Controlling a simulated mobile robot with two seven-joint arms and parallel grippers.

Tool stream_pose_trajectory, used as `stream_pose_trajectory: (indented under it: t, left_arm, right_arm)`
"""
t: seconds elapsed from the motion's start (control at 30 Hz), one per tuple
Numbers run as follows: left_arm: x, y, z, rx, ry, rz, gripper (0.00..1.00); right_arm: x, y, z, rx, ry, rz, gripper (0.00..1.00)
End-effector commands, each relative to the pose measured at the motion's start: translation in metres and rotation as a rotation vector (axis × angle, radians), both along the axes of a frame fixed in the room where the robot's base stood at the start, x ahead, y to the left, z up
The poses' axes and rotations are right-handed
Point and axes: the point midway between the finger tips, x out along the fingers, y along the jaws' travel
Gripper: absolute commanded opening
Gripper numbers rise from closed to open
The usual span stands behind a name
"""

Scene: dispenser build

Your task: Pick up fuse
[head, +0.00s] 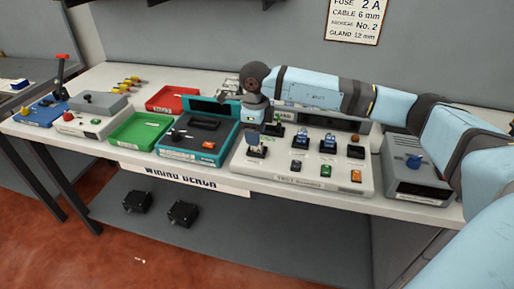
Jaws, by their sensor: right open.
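I cannot make out the fuse for certain. The red tray (172,98) at the back of the bench has a white label and a small item in it, too small to tell. My right arm reaches in from the right across the bench. Its wrist bends down, and my right gripper (256,142) is open near the left end of the pale test board (279,182), right of the teal device (190,154). Its fingers are small and hard to separate from the parts behind. I see nothing held in it. My left gripper is not in view.
A green tray (140,131), a grey box with a red button (91,113) and a blue tray (41,113) stand on the left. Several yellow-tipped parts (130,82) lie behind. A grey device (415,178) stands right. A wall sign (356,19) reads fuse 2 A.

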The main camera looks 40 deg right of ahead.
Motion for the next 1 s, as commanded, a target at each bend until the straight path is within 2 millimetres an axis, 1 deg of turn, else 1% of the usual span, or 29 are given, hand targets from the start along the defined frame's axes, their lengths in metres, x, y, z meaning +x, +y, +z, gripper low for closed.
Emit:
stream_pose_trajectory:
  t: [0.1,0.2,0.3,0.47,0.5,0.57,0.6,0.67,0.7,1.0]
  left_arm:
    - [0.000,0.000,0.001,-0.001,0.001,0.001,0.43]
    - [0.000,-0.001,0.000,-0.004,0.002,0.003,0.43]
    - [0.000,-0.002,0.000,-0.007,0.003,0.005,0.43]
    - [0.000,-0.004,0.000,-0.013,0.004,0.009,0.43]
    - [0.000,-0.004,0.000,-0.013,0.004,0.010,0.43]
    - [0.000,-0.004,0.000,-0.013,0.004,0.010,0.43]
    - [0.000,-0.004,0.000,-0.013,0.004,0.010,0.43]
    - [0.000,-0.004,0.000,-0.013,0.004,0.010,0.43]
    - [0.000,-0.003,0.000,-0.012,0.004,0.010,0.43]
    - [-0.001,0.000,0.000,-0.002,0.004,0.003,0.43]
  right_arm:
    - [0.001,0.000,-0.019,-0.001,0.003,0.000,0.51]
    - [0.001,0.000,-0.033,0.000,0.003,0.000,0.51]
    - [0.001,0.000,-0.038,0.001,0.001,0.001,0.51]
    - [0.001,0.000,-0.038,0.000,0.000,0.001,0.51]
    - [0.001,0.000,-0.038,0.000,0.000,0.001,0.42]
    - [0.001,0.000,-0.038,0.001,0.001,0.001,0.28]
    - [0.001,0.000,-0.038,0.001,0.001,0.001,0.19]
    - [0.001,0.000,-0.038,0.001,0.001,0.001,0.05]
    - [0.001,0.000,-0.038,0.001,0.001,0.001,0.00]
    - [0.001,0.000,-0.037,0.000,0.000,0.000,0.00]
